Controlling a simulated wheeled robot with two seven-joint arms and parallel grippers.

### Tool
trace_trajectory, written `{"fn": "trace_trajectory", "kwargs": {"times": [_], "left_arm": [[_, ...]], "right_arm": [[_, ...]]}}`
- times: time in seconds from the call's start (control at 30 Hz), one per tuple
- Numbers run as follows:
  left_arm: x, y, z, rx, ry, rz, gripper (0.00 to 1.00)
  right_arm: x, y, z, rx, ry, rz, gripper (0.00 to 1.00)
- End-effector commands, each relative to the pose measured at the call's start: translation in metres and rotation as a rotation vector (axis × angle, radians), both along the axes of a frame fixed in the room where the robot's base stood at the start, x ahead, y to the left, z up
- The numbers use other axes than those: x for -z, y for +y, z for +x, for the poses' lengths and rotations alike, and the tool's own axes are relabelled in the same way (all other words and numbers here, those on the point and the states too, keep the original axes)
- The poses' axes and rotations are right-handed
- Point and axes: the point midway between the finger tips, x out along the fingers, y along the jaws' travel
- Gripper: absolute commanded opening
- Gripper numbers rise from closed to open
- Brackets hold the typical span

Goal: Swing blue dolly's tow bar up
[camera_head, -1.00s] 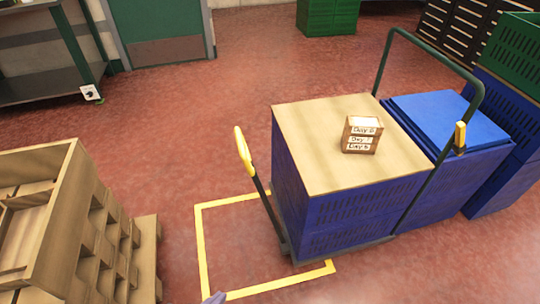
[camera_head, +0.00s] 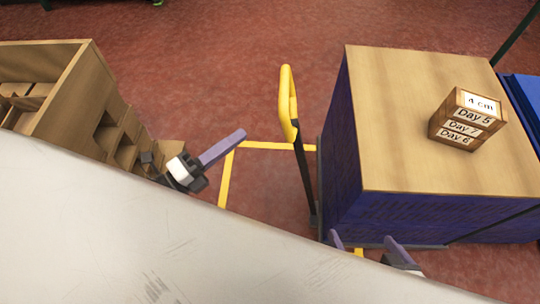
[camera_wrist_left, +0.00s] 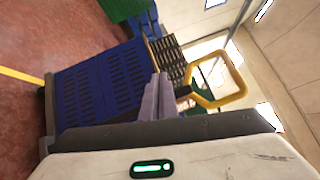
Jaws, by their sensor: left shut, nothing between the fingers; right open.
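The tow bar has a yellow loop handle (camera_head: 288,105) on a dark shaft (camera_head: 304,175). In the head view it rises from the left side of the dolly, by the blue crates (camera_head: 338,150). My left gripper (camera_head: 238,137) is shut and empty, left of the bar with a gap between them in the head view. In the left wrist view its purple fingers (camera_wrist_left: 158,97) are together, and the yellow handle (camera_wrist_left: 238,90) shows to their right; the fingers hide part of the shaft. My right gripper (camera_head: 362,243) is open and empty at the crates' lower front edge.
A wooden board (camera_head: 400,130) tops the crates and carries a small box (camera_head: 468,125) with day labels. A wooden rack (camera_head: 80,95) stands at left. A yellow floor outline (camera_head: 265,146) lies between. My pale body covers the lower left.

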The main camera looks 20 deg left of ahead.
Motion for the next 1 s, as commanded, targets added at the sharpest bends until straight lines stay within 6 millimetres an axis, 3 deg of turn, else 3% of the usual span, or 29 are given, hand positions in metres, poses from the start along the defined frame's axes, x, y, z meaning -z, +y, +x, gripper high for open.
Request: {"fn": "trace_trajectory", "kwargs": {"times": [0.03, 0.2, 0.4, 0.63, 1.0], "left_arm": [[0.013, 0.005, -0.002, 0.054, -0.173, 0.141, 0.0], [0.004, 0.016, -0.028, 0.175, -0.716, 0.491, 0.0], [0.0, 0.027, -0.054, 0.217, -1.062, 0.652, 0.0], [-0.012, 0.013, -0.053, 0.218, -1.127, 0.67, 0.0], [-0.041, -0.054, -0.025, 0.218, -1.125, 0.667, 0.0]], "right_arm": [[0.023, 0.003, 0.002, -0.007, 0.0, 0.008, 1.0], [0.042, 0.011, 0.003, -0.026, 0.01, 0.025, 1.0], [0.048, 0.015, 0.003, -0.038, 0.018, 0.037, 1.0], [0.045, 0.016, 0.002, -0.038, 0.017, 0.038, 1.0], [0.045, 0.015, 0.002, -0.033, 0.014, 0.039, 1.0]]}}
